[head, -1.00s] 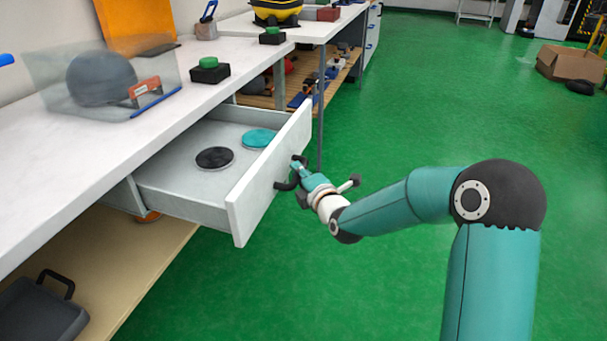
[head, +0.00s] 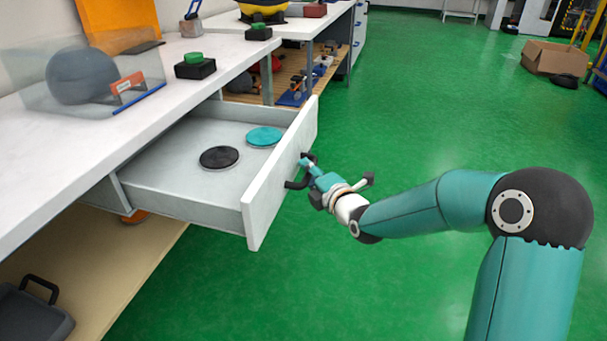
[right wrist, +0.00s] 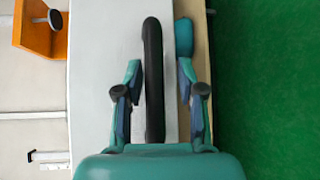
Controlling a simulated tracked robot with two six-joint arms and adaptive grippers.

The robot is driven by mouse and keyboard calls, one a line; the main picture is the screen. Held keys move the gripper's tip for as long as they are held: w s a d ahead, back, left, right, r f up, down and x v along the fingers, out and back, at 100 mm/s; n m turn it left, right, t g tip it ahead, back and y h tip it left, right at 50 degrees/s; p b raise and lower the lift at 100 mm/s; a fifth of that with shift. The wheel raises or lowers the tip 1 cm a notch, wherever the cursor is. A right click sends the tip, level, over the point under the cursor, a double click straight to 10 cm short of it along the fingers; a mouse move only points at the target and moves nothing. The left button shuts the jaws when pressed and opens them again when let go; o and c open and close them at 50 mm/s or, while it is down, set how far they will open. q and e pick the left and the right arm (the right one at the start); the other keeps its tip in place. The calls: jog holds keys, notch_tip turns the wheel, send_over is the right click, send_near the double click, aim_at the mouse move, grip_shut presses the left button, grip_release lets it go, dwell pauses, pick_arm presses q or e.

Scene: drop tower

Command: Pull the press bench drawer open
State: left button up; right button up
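The press bench drawer (head: 190,195) stands pulled well out from under the white bench top (head: 130,120). Its pale front panel (head: 262,205) faces right, and a black disc (head: 219,157) and a teal disc (head: 264,136) lie inside. My right gripper (head: 306,170) is at the black bar handle (head: 296,184) on that panel. In the right wrist view, the handle (right wrist: 153,85) runs between the two fingers of the right gripper (right wrist: 160,82). The fingers are apart, with visible gaps on both sides of the handle. My left gripper is not in view.
On the bench stand a clear box with a grey ball (head: 82,76) and a black block with a green button (head: 195,66). A dark tray (head: 35,315) lies on the lower shelf. Green floor to the right is clear up to a cardboard box (head: 555,57).

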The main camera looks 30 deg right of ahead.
jog(key=shift+d+r, duration=0.1)
jog(key=shift+r, duration=0.1)
jog(key=shift+s, duration=0.1)
jog(key=shift+s, duration=0.2)
jog(key=s+r, duration=0.1)
jog(key=s, duration=1)
jog(key=shift+s+r, duration=0.15)
jog(key=shift+r, duration=0.1)
